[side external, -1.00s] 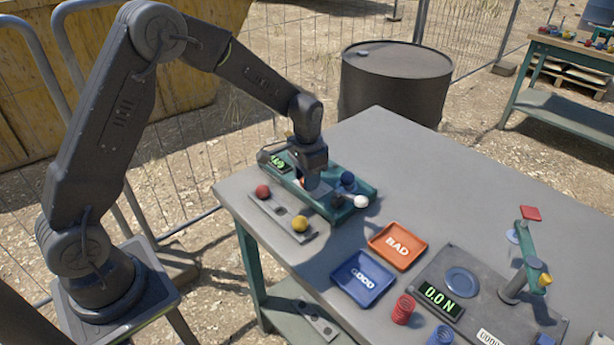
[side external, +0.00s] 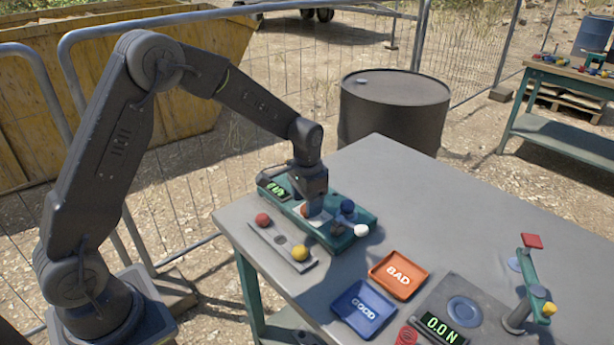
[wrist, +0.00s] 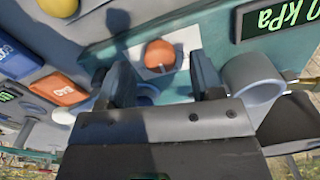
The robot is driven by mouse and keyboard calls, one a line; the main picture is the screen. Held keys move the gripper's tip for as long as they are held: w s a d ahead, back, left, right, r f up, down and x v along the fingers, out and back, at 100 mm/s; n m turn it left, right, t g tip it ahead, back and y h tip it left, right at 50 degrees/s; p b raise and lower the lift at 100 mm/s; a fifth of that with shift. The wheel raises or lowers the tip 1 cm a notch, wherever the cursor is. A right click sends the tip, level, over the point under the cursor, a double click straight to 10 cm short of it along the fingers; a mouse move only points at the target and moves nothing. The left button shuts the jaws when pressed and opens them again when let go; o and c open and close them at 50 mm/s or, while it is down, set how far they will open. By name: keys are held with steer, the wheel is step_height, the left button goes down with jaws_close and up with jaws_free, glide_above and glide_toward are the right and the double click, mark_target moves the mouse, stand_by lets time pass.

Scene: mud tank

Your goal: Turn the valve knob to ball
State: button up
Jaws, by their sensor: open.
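A teal valve unit (side external: 345,239) stands near the table's back left edge, with a green-lit display (wrist: 272,18) showing kPa. An orange-red ball (wrist: 160,53) sits on a white square on the unit; it shows partly under my gripper in the side view. My gripper (wrist: 160,82) is open, pointing down over the unit, with the orange ball seen between and beyond its fingers. A blue round part (side external: 347,207) and a white ball (side external: 361,231) are right of my gripper. I cannot tell which part is the valve knob, or whether the fingers touch anything.
A grey strip (side external: 268,238) holds a red ball (side external: 262,219) and a yellow ball (side external: 300,253). An orange BAD tray (side external: 410,290), a blue GOOD tray (side external: 343,310) and a force gauge stand (side external: 475,290) are right. The back right tabletop is clear.

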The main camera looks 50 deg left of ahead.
step_height(320, 180, up, 12)
steer(key=shift+r, duration=0.2)
stand_by(0.4)
steer(key=s+d+r+n+t, duration=0.1)
steer(key=s+r+t, duration=0.1)
steer(key=s+r, duration=0.35)
steer(key=s+d+r+t, duration=0.1)
steer(key=s+d+r, duration=0.1)
steer(key=s, duration=0.6)
steer(key=s+f+n+t, duration=0.1)
steer(key=s+t, duration=0.1)
steer(key=s, duration=1)
steer(key=shift+d+f+t, duration=0.2)
steer(key=shift+d+t, duration=0.1)
steer(key=shift+d, duration=0.15)
